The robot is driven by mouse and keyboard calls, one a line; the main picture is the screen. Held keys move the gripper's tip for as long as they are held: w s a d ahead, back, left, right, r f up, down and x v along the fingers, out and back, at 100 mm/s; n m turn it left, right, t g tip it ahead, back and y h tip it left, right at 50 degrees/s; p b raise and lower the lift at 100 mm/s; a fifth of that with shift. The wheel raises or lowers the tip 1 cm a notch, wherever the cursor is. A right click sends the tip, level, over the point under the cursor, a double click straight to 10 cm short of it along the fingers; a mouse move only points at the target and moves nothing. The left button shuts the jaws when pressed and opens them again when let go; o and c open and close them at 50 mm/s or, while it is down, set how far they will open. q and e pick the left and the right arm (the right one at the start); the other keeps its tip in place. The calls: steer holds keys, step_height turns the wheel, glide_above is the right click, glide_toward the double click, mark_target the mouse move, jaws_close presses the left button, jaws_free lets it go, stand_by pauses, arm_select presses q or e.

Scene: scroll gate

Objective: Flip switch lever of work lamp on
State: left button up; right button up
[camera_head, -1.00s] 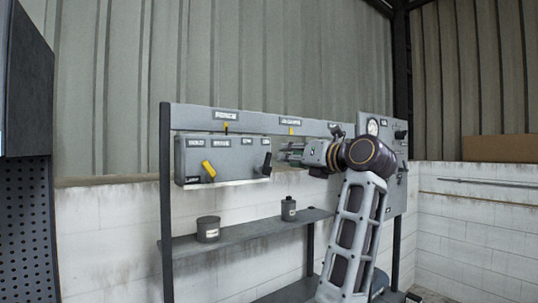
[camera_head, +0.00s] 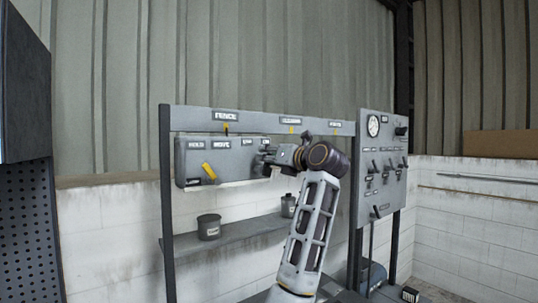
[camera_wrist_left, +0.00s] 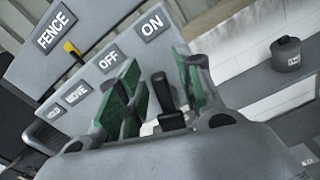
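A grey switch box (camera_head: 222,155) hangs on the rack, with a yellow lever (camera_head: 209,171) on its left part. My left gripper (camera_head: 262,163) is at the box's right end and covers the black lever there. In the left wrist view, the black lever (camera_wrist_left: 162,92) stands between the green-padded fingers of my left gripper (camera_wrist_left: 158,92), below the OFF label (camera_wrist_left: 109,62) and the ON label (camera_wrist_left: 152,23). Gaps show beside the lever, so the fingers look open around it. No label naming the work lamp is readable. My right gripper is not in view.
A panel (camera_head: 383,165) with a gauge and several switches stands right of the box. A shelf (camera_head: 240,234) below holds a dark can (camera_head: 208,228) and a smaller container (camera_head: 288,206). A dark cabinet (camera_head: 25,80) stands at the far left.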

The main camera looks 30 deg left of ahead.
arm_select(q)
steer(key=shift+w+a, duration=0.15)
steer(key=shift+a, duration=0.15)
jaws_close()
stand_by(0.4)
steer(key=shift+w+d+f+m, duration=0.2)
steer(key=shift+w+m, duration=0.15)
steer(key=shift+m, duration=0.55)
steer(key=shift+w+d+f+m, duration=0.1)
steer(key=shift+w+f+m, duration=0.15)
steer(key=shift+m, duration=0.65)
jaws_free()
